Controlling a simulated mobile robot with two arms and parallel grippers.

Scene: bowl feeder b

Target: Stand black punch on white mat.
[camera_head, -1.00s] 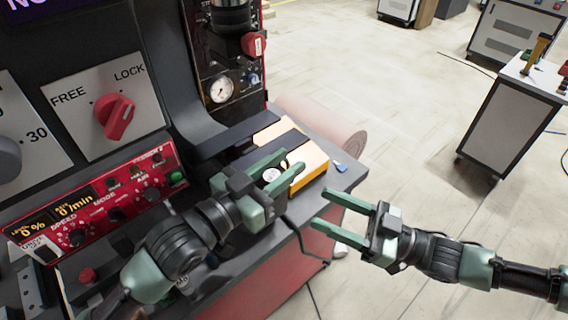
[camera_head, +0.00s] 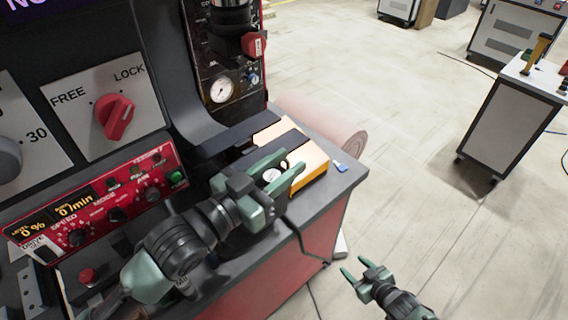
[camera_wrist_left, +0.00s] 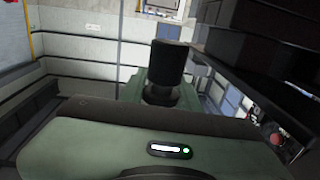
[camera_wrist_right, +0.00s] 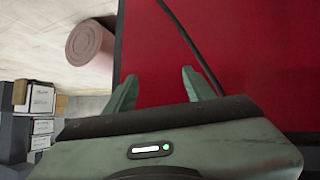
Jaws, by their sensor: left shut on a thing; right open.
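My left gripper (camera_head: 291,164) is above the orange-sided block on the dark machine ledge. In the left wrist view a black cylinder with a grey lower part, seemingly the black punch (camera_wrist_left: 168,62), stands up between the fingers, and the gripper is shut on it. In the head view the fingers largely hide it, and its lower end is not clear. My right gripper (camera_head: 355,268) is open and empty, low in front of the ledge. Its open fingers (camera_wrist_right: 157,90) also show in the right wrist view, before a red panel. I cannot make out a white mat for certain.
The orange-sided block (camera_head: 312,172) has a pale top crossed by a dark strip. A small blue-and-white piece (camera_head: 340,167) lies at the ledge corner. A pink roll (camera_head: 345,135) is behind the ledge. The red control panel (camera_head: 110,205) is at left.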

